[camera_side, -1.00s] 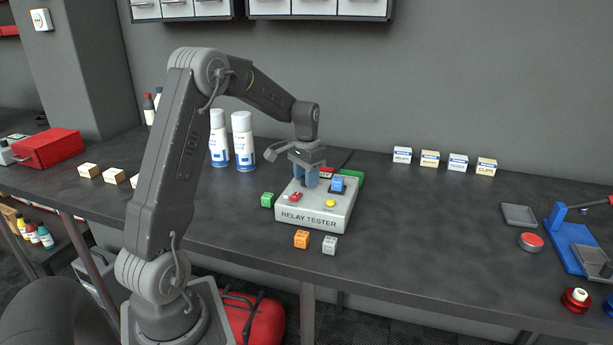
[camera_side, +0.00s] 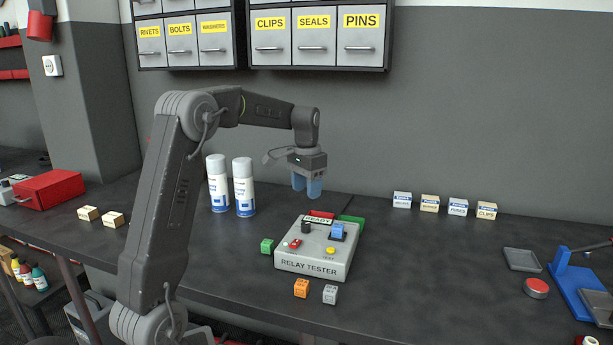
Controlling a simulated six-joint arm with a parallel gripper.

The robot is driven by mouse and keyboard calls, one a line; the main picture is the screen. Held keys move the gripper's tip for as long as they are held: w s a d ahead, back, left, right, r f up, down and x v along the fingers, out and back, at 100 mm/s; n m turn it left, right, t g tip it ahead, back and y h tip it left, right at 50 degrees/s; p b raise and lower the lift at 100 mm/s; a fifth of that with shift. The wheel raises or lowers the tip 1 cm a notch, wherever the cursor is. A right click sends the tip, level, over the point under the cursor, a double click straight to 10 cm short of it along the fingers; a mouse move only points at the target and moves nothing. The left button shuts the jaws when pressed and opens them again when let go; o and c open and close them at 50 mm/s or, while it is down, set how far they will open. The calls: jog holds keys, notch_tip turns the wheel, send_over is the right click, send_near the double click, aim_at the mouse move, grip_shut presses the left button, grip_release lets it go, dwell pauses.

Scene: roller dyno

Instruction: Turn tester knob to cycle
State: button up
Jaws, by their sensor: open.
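The relay tester (camera_side: 312,263) is a light grey box on the dark bench, with "RELAY TESTER" on its front. A small black knob (camera_side: 306,228) stands on its top at the back left; its pointer setting is too small to read. A "READY" label (camera_side: 318,219) is behind it. A red switch (camera_side: 295,243), a yellow button (camera_side: 331,250) and a blue relay (camera_side: 337,231) in a dark socket are also on top. My gripper (camera_side: 306,188), with blue fingertips, points down above the knob, open and empty, clear of the tester.
A green cube (camera_side: 267,246) is left of the tester; orange (camera_side: 301,288) and grey (camera_side: 330,294) cubes are in front. Red (camera_side: 321,214) and green (camera_side: 352,221) flat pieces lie behind. Two spray cans (camera_side: 243,187) stand to the left.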

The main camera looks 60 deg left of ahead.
notch_tip(320, 180, up, 3)
jog(key=shift+r, duration=0.2)
dwell(0.4)
jog(key=s+d+r+m+t, duration=0.1)
jog(key=s+d+r, duration=0.15)
jog(key=d, duration=0.65)
jog(key=s+d+r+t, duration=0.1)
jog(key=s+d, duration=0.3)
jog(key=d, duration=0.4)
jog(key=s+d+f+m+t, duration=0.1)
jog(key=s+d+f+t, duration=0.2)
jog(key=s+d, duration=0.8)
notch_tip(320, 180, down, 3)
jog(key=shift+s+d+r+t, duration=0.15)
jog(key=shift+s+d+t, duration=0.15)
jog(key=shift+s, duration=0.4)
